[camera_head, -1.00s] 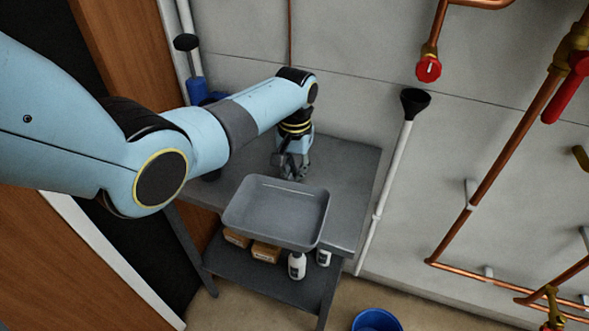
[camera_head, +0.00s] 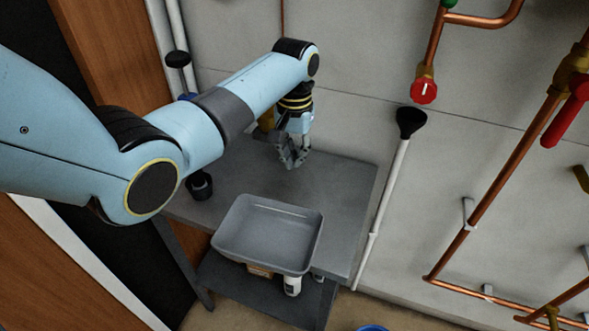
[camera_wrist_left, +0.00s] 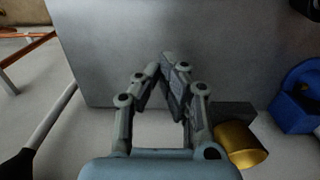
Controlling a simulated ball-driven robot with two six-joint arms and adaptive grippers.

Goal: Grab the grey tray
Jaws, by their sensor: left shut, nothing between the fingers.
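The grey tray (camera_head: 268,232) is shallow and empty, with raised rims. It rests at the front of the grey table (camera_head: 345,205), near its front edge. My left gripper (camera_head: 293,162) is shut and empty above the back part of the table, behind the tray and apart from it. In the left wrist view the left gripper (camera_wrist_left: 170,62) shows its fingertips together, over a plain grey surface. The tray is not seen in that view. My right gripper is in neither view.
A dark cup-like object (camera_head: 199,186) stands at the table's left. A white bottle (camera_head: 292,286) is on the lower shelf. The wrist view shows a blue object (camera_wrist_left: 297,97) and a brass cylinder (camera_wrist_left: 240,146).

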